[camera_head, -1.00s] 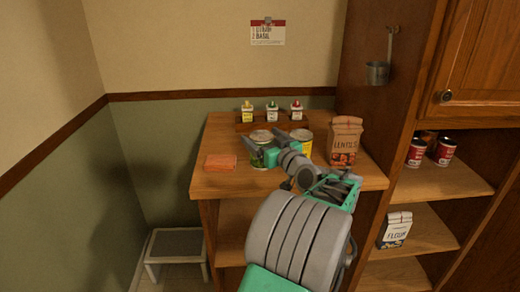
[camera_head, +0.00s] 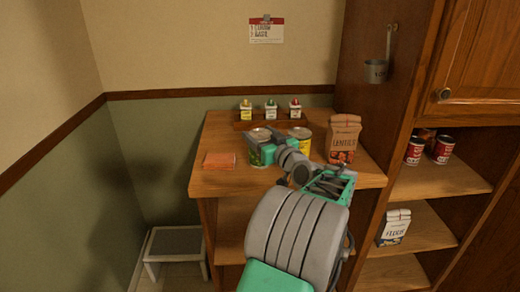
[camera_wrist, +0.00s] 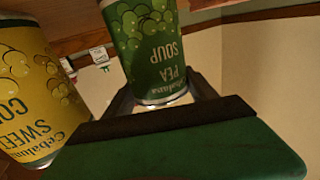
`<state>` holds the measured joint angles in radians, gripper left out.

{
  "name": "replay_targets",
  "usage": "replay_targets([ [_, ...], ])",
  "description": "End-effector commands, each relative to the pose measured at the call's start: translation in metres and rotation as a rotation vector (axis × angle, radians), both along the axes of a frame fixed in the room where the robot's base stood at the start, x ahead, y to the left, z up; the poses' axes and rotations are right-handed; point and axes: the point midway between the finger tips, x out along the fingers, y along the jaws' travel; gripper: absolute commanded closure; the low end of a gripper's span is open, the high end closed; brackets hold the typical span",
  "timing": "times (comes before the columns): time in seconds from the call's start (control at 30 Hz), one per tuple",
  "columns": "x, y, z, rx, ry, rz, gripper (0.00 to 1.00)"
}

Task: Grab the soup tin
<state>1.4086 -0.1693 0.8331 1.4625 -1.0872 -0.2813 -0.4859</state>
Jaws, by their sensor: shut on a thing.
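The green pea soup tin (camera_head: 256,157) stands upright on the left part of the wooden counter, partly hidden by my gripper in the head view. In the wrist view the tin (camera_wrist: 150,45) is between the fingers, its label upside down and its far end cut off by the frame edge. My gripper (camera_head: 268,152) is shut on the tin from its right and near side. The fingers (camera_wrist: 165,98) show at both sides of the tin. I cannot tell whether its base is clear of the counter.
A yellow sweet corn tin (camera_head: 306,144) stands just right, close to my gripper; it also shows in the wrist view (camera_wrist: 35,95). A lentils bag (camera_head: 344,140) is farther right. Small spice bottles (camera_head: 271,112) stand behind. An orange cloth-like item (camera_head: 219,160) lies left.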

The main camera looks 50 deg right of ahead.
Motion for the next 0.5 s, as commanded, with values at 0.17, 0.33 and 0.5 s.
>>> replay_targets([
  [0.17,-0.0001,-0.0001,-0.0002,0.000,0.000,0.000,0.82],
  [0.33,-0.0001,-0.0001,-0.0002,0.000,0.000,0.000,0.96],
  [0.5,-0.0002,-0.0001,0.0017,-0.003,-0.001,0.000,1.00],
])
